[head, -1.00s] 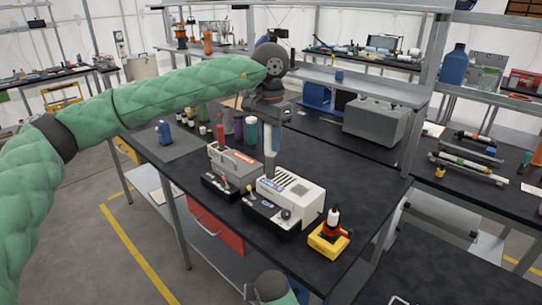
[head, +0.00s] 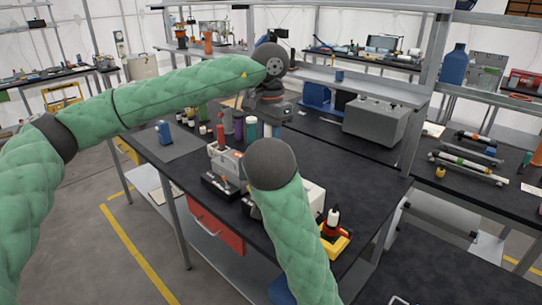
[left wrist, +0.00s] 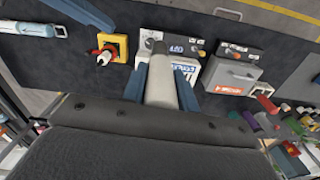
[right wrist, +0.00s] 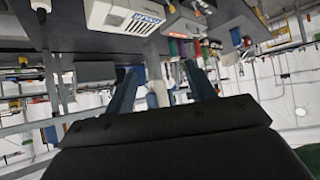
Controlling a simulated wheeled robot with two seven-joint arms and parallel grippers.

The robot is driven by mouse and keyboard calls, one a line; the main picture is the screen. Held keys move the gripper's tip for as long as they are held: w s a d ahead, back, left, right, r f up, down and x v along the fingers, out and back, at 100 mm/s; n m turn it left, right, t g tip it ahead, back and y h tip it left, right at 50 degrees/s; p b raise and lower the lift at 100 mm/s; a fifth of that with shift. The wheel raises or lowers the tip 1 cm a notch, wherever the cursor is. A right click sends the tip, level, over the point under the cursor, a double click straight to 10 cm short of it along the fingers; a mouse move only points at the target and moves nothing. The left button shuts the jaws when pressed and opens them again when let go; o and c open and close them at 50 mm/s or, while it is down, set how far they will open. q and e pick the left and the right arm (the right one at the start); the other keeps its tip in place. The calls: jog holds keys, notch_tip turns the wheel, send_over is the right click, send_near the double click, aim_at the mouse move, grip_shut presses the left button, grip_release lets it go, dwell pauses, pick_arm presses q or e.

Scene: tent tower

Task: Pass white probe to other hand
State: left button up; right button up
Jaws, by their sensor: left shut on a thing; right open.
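The white probe (left wrist: 160,92) is a pale cylinder with a greyer end. In the left wrist view it lies between the blue fingers of my left gripper (left wrist: 161,70), which is shut on it above the bench. My right gripper (right wrist: 160,72) is open. In the right wrist view a pale grey cylinder, seemingly the probe (right wrist: 154,62), shows between its spread fingers; I cannot tell whether they touch it.
Bottles (head: 238,128) stand behind.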

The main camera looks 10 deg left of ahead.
notch_tip(320, 180, up, 5)
jog(key=s+d, duration=0.1)
jog(key=d, duration=0.1)
jog(key=shift+t, duration=0.4)
jog(key=x, duration=1.1)
jog(key=shift+w+a+f, duration=0.2)
jog(key=shift+f, duration=0.1)
pick_arm(q)
jog(key=shift+d, duration=0.1)
pick_arm(e)
grip_shut()
pick_arm(q)
jog(key=o, duration=1.1)
jog(key=shift+o, duration=0.2)
